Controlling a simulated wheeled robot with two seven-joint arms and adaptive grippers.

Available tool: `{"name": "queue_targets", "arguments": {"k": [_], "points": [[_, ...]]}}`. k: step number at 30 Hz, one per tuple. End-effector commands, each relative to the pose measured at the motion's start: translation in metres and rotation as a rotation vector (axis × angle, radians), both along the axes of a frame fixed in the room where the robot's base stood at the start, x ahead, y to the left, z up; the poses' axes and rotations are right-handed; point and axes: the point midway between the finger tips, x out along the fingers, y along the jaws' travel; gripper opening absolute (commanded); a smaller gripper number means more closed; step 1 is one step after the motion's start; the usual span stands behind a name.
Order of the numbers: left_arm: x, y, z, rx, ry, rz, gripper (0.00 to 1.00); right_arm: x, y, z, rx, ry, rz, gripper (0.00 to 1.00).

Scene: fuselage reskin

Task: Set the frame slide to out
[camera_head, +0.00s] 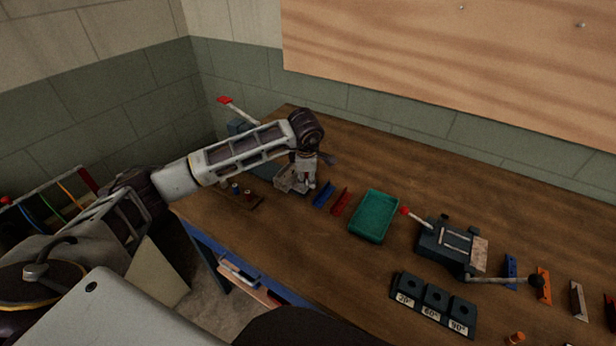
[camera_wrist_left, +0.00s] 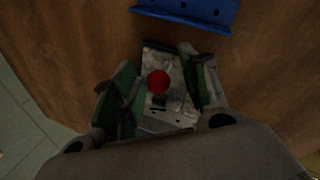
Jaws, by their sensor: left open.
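My left gripper (camera_head: 303,178) is over the far left part of the bench, pointing down. In the left wrist view, the gripper (camera_wrist_left: 158,92) is open, with a green-padded finger on either side of a red round knob (camera_wrist_left: 158,81). The knob sits above a worn metal plate (camera_wrist_left: 160,112), which looks like part of the frame slide. I cannot tell whether the fingers touch the knob. In the head view, my arm and gripper hide most of this fixture, so its slide position cannot be read. My right gripper is not in view.
A red-tipped lever (camera_head: 225,100) stands behind my left arm. Blue (camera_head: 325,194) and red (camera_head: 341,202) brackets and a green tray (camera_head: 374,217) lie to the right. Further right are a dark fixture (camera_head: 440,247) with levers and an angle-marked block (camera_head: 432,303).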

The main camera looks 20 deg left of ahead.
Motion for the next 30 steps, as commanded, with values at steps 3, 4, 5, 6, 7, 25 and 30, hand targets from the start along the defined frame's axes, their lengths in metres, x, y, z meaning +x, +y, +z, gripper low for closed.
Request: {"name": "queue_targets", "arguments": {"k": [3,4,5,6,7,25,30], "points": [[-0.003,-0.001,0.013,0.001,-0.003,0.000,0.44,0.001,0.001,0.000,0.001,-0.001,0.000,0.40],[-0.004,-0.001,0.017,0.001,-0.004,0.000,0.44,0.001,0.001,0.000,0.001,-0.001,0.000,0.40],[-0.006,-0.002,0.020,0.001,-0.004,-0.001,0.44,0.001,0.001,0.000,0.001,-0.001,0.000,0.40],[-0.007,-0.003,0.026,0.000,-0.002,-0.001,0.44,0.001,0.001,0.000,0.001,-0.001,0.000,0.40],[-0.008,-0.003,0.030,0.000,-0.002,-0.001,0.44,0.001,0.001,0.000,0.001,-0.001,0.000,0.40],[-0.031,-0.011,0.100,0.001,0.000,-0.002,0.44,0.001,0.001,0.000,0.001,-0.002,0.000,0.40],[-0.032,-0.012,0.103,0.001,0.001,-0.001,0.44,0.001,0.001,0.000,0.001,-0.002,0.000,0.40]]}}
